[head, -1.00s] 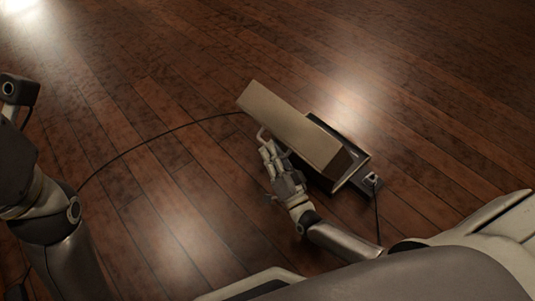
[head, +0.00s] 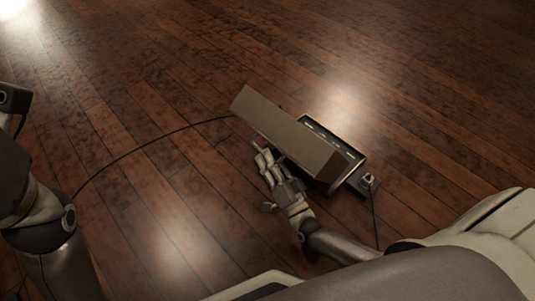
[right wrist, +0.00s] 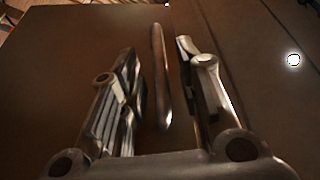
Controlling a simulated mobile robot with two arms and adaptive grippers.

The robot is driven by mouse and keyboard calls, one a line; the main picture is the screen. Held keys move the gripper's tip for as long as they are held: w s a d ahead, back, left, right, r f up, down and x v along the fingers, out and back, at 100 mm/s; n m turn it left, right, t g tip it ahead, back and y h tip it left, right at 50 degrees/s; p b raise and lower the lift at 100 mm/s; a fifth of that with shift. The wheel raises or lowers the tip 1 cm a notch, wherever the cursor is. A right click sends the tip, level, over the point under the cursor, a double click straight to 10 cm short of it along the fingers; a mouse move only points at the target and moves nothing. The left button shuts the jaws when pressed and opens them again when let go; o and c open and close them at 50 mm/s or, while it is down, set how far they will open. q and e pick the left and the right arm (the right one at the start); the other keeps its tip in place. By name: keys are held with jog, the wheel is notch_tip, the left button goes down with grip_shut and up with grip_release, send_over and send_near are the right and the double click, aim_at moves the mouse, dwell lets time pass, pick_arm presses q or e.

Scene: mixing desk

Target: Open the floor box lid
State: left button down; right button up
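The floor box lid (head: 285,132) is a thick tan slab in the head view, tilted up from the dark floor box (head: 361,158). The box's inside shows along the lid's far right side, with a row of pale sockets. My right gripper (head: 262,157) is at the lid's near left side. In the right wrist view the lid's bar handle (right wrist: 160,75) stands between the two fingers of my right gripper (right wrist: 160,90). The fingers are apart, with a gap on each side of the bar. My left gripper is out of view; only my left arm shows.
A plug (head: 369,180) with a cable sits at the box's near right end. A thin dark cable (head: 150,142) runs across the floor from the lid toward my left arm. The wooden floor (head: 420,60) around is clear.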

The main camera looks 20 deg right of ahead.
jog(key=v, duration=0.5)
jog(key=shift+s, duration=0.3)
